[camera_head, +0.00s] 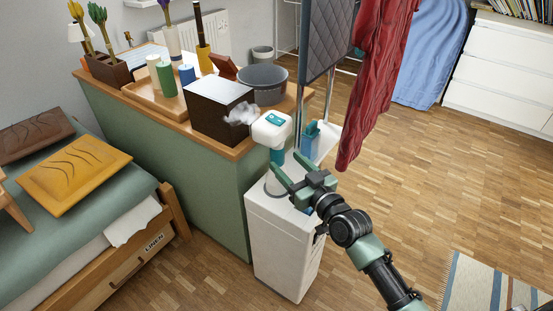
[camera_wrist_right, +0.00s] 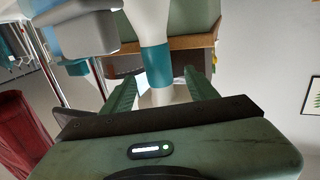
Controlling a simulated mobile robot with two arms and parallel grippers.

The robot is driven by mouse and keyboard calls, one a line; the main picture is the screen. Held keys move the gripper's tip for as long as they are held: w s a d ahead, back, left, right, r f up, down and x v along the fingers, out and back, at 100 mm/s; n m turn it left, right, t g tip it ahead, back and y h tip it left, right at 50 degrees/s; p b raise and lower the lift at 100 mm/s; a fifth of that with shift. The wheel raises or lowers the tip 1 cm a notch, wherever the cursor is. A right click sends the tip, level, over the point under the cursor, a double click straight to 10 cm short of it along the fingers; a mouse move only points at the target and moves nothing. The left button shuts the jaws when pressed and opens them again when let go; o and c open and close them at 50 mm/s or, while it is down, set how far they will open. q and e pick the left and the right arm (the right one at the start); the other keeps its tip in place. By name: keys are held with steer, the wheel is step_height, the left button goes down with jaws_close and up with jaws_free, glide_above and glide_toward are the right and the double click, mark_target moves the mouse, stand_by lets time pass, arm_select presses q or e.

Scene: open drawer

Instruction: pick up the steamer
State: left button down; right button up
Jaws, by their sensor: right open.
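The steamer has a white head (camera_head: 271,129) and a teal and white handle, and it stands upright at the white cabinet beside the green counter. Its teal band also shows in the right wrist view (camera_wrist_right: 157,66). My right gripper (camera_head: 285,165) is open at the steamer's handle, just below the head. In the right wrist view the handle appears between the two spread fingers (camera_wrist_right: 160,92), with gaps on both sides. The fingers partly cover the lower handle in the head view. My left gripper is not in view.
A dark box (camera_head: 218,108) and a grey pot (camera_head: 263,84) stand on the counter close behind the steamer. A blue bottle (camera_head: 311,136) is to its right. A red garment (camera_head: 378,80) hangs on the rack.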

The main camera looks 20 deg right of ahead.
mark_target(281, 154)
steer(key=shift+w+a+r, duration=0.25)
steer(key=shift+w+a, duration=0.1)
steer(key=shift+w, duration=0.4)
steer(key=x, duration=0.3)
steer(key=shift+w+d+b, duration=0.15)
steer(key=shift+w+b, duration=0.25)
steer(key=shift+w, duration=0.05)
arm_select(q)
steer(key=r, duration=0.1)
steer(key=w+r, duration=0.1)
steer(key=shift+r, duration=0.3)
arm_select(e)
steer(key=shift+w, duration=0.45)
jaws_close()
steer(key=shift+r, duration=0.15)
